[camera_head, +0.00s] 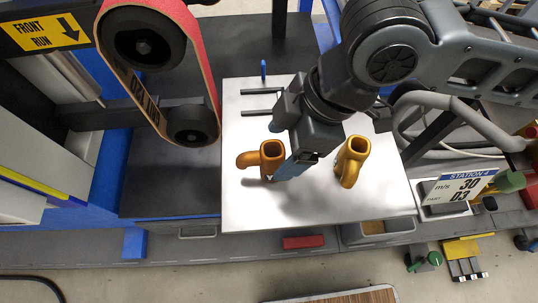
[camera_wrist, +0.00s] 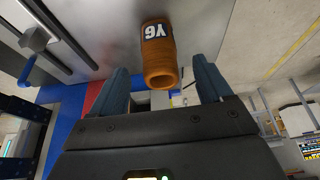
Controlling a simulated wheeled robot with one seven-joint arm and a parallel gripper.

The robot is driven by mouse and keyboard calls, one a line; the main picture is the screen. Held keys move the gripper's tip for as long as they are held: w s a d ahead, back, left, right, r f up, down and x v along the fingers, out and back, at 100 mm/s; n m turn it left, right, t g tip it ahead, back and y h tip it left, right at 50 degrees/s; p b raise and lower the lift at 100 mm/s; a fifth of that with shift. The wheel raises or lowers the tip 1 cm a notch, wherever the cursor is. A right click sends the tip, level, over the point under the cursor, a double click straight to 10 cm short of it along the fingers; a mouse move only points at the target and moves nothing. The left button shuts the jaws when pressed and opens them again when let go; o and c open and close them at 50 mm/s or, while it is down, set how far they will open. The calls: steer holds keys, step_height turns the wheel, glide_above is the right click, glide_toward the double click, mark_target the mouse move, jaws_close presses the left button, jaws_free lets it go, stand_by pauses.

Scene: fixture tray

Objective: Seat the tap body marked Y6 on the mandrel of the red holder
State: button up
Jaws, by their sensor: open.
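In the head view my gripper (camera_head: 284,171) is low over the tray, fingers open, beside the left tap body (camera_head: 271,153), whose label is mostly hidden. A second golden tap body (camera_head: 352,158) stands to the right, its marking unreadable. Contact with the fingers cannot be told. I cannot make out a red holder with its mandrel.
A red block (camera_head: 303,241) sits at the front below the tray. A station sign (camera_head: 460,186) stands at right.

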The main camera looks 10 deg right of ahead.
steer(key=x, duration=0.5)
steer(key=shift+a+f, duration=0.3)
steer(key=shift+a, duration=0.05)
steer(key=shift+c, duration=0.2)
jaws_close()
